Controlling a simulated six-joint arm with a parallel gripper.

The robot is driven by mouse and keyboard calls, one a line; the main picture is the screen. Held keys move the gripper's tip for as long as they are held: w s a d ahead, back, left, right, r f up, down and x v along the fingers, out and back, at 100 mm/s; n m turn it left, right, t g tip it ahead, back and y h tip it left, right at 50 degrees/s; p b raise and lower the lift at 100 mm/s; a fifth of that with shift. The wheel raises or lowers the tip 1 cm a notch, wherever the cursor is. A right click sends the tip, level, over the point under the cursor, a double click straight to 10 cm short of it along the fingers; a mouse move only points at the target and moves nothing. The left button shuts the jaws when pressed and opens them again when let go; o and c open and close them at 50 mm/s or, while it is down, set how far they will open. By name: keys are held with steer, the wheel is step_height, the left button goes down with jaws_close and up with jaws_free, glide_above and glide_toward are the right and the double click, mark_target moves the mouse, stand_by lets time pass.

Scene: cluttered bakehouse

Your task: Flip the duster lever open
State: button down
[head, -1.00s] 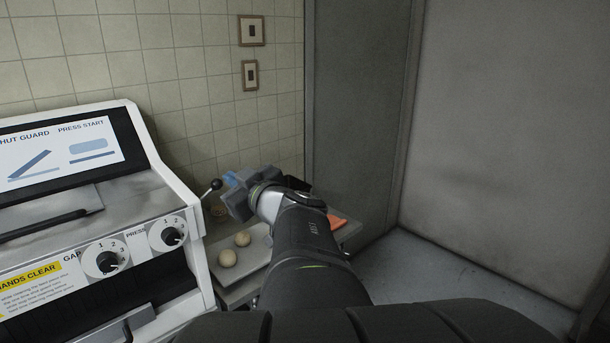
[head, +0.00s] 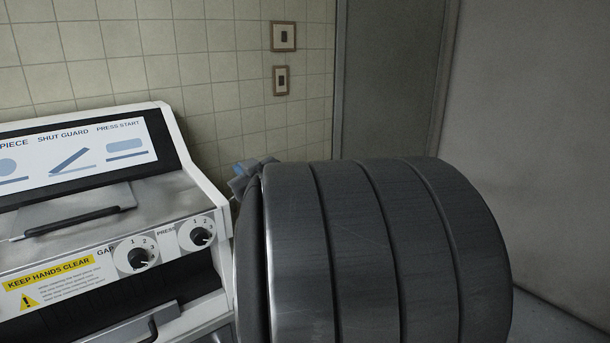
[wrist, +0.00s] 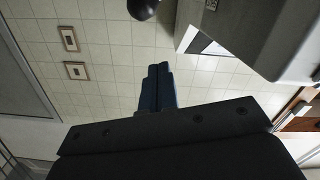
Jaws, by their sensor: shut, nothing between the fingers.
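The duster lever's round black knob (wrist: 143,8) shows at the top edge of the wrist view, cut off by the frame. Its rod cannot be made out there. In the head view my arm hides the lever. My gripper (wrist: 158,85) has its blue fingers together, with nothing between them, and bare tiled wall beyond. The knob is above the fingertips in the wrist picture, apart from them. In the head view only a small part of my gripper (head: 243,172) shows, just right of the white machine.
The white machine (head: 188,150) with two dials (head: 197,233) and a dark-handled guard (head: 75,221) stands at left. Two framed wall switches (head: 283,36) are on the tiles. A grey panel (head: 392,80) stands at right. My arm covers the middle.

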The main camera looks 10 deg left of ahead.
steer(key=shift+w+d+f, duration=0.1)
steer(key=shift+w+f, duration=0.1)
steer(key=shift+f, duration=0.45)
steer(key=shift+w+d+f, duration=0.1)
steer(key=shift+w+f, duration=0.15)
steer(key=shift+f, duration=0.35)
steer(key=shift+w+d+f, duration=0.1)
steer(key=shift+w+f, duration=0.1)
steer(key=shift+f, duration=0.45)
steer(key=shift+w+d+f+m, duration=0.2)
steer(key=shift+w+f+m, duration=0.1)
steer(key=shift+m, duration=0.3)
step_height(320, 180, down, 8)
steer(key=w+d+m, duration=0.1)
steer(key=m, duration=0.9)
steer(key=shift+w+d+f+m+g+y, duration=0.2)
steer(key=shift+d+m+g+y, duration=0.1)
steer(key=shift+m+y, duration=0.1)
steer(key=s+d+r, duration=0.3)
steer(key=s+d, duration=0.2)
steer(key=d, duration=0.4)
steer(key=shift+s+d+r, duration=0.15)
steer(key=shift+s+d, duration=0.15)
